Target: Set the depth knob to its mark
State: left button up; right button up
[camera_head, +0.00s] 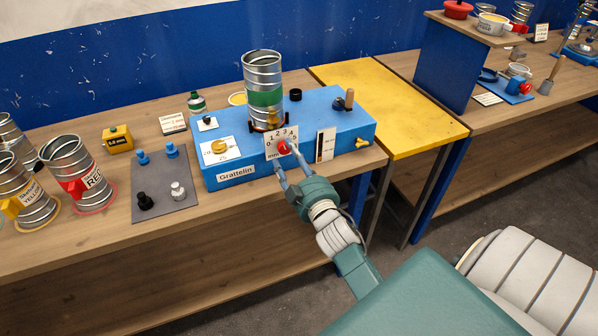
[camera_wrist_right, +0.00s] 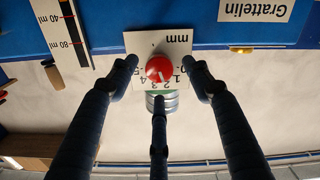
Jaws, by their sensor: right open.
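The depth knob is a red round knob (camera_head: 284,147) on a white dial card (camera_head: 273,136) marked in mm, on the front of the blue Grattelin machine (camera_head: 332,111). In the right wrist view the knob (camera_wrist_right: 159,69) sits between the fingers, with a short pale line on its face; I cannot tell exactly which number it points to. The dial card (camera_wrist_right: 178,42) appears upside down there. My right gripper (camera_head: 289,158) is open in front of the knob, fingers spread to either side with gaps. My left gripper is not in view.
A ribbed metal duct (camera_head: 263,80) with a green band stands behind the dial. A yellow knob (camera_head: 219,146) lies left and a scale card (camera_head: 326,144) right.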

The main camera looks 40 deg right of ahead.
jog(key=v, duration=0.9)
jog(key=s+a+f+g+y+b, duration=0.1)
jog(key=s+a+f+g, duration=0.2)
jog(key=f, duration=0.9)
jog(key=s+a+f+g+y, duration=0.1)
jog(key=s+a+f+g, duration=0.15)
jog(key=f, duration=1.05)
jog(key=s+a+f+g+y+b, duration=0.1)
jog(key=s+a+f+g, duration=0.2)
jog(key=f, duration=0.9)
jog(key=s+a+f+g+y, duration=0.1)
jog(key=s+a+f+g, duration=0.25)
jog(key=s+f, duration=0.95)
jog(key=s+f+g, duration=0.1)
jog(key=s+f, duration=0.2)
jog(key=s, duration=0.3)
jog(key=s+f+g+b, duration=0.1)
jog(key=s+f+g, duration=0.1)
jog(key=s+f, duration=0.2)
jog(key=s+f+g, duration=0.1)
jog(key=s+f, duration=0.3)
jog(key=s, duration=0.5)
jog(key=shift+s+d+g, duration=0.25)
jog(key=shift+s+g, duration=0.05)
jog(key=shift+s, duration=0.1)
